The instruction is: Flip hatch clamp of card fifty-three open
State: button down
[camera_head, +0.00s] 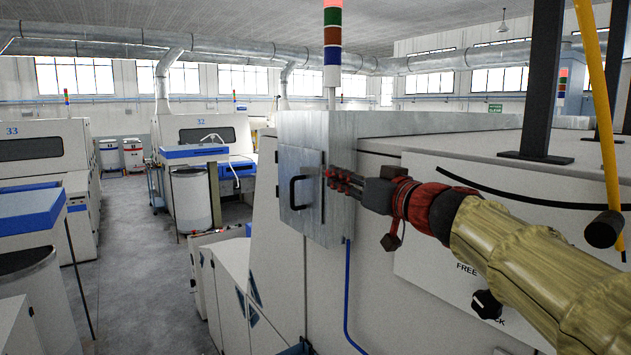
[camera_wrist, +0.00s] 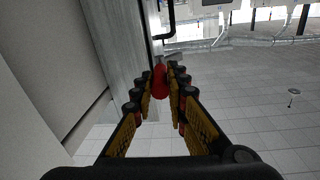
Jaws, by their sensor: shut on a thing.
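A grey metal box with a hatch door (camera_head: 300,165) stands on the side of the near machine; the door has a black handle (camera_head: 292,192). My gripper (camera_head: 334,178) reaches in from the right to the right edge of this door. In the wrist view, my gripper's (camera_wrist: 161,90) fingers close on a red piece (camera_wrist: 160,78), which I take for the hatch clamp. The clamp is hidden behind the fingers in the head view. Part of the black handle (camera_wrist: 168,30) shows just beyond it in the wrist view. The hatch door looks shut. No number fifty-three is readable.
A dial (camera_head: 486,304) marked FREE sits on the machine's panel below my arm. A yellow pole (camera_head: 600,110) and dark posts (camera_head: 543,80) stand at the right. A blue cable (camera_head: 347,290) runs down from the box. The aisle floor (camera_head: 135,240) at left is clear.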

jog(key=shift+d+r+n+g+y+p, duration=0.25)
jog(key=shift+r+n+g+y+p, duration=0.05)
jog(key=shift+r+y, duration=0.15)
jog(key=shift+w+g+y+p, duration=0.1)
jog(key=shift+g+y+p, duration=0.2)
jog(key=shift+y, duration=0.05)
jog(key=shift+d+f+n, duration=0.1)
jog(key=shift+d+n, duration=0.05)
jog(key=shift+n, duration=0.15)
jog(key=shift+w+f, duration=0.1)
jog(key=shift+f, duration=0.1)
jog(key=c, duration=1.8)
grip_release()
jog(key=shift+c, duration=0.2)
jog(key=shift+o, duration=0.5)
jog(key=shift+f, duration=0.1)
